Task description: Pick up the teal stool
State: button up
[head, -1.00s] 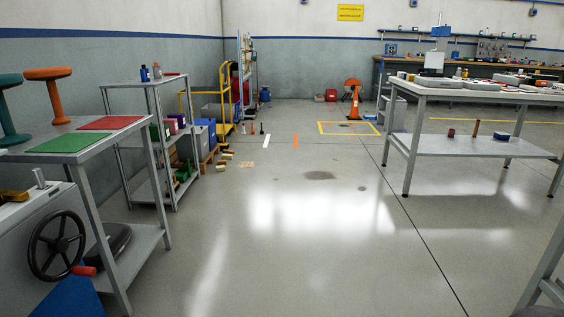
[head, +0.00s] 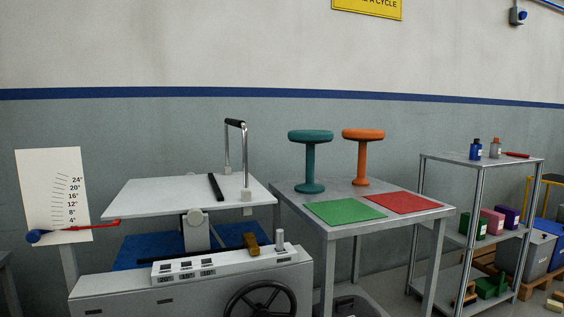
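The teal stool (head: 310,160) stands upright near the back left of a grey metal table (head: 378,226), in the head view. It has a round seat, a narrow stem and a round foot. An orange stool (head: 362,157) of the same shape stands upright just to its right, with a small gap between them. A green mat (head: 345,212) and a red mat (head: 402,202) lie flat on the table in front of the stools. My gripper is not in view.
A test machine with a white tilting plate (head: 180,192), a metal handle bar and a black handwheel (head: 262,302) stands left of the table. A shelf rack (head: 480,162) with bottles and boxes stands to the right. The wall is behind.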

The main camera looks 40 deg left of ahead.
aim_at(309, 137)
jog(key=u, duration=0.95)
jog(key=i, duration=1.4)
jog(key=u, duration=0.75)
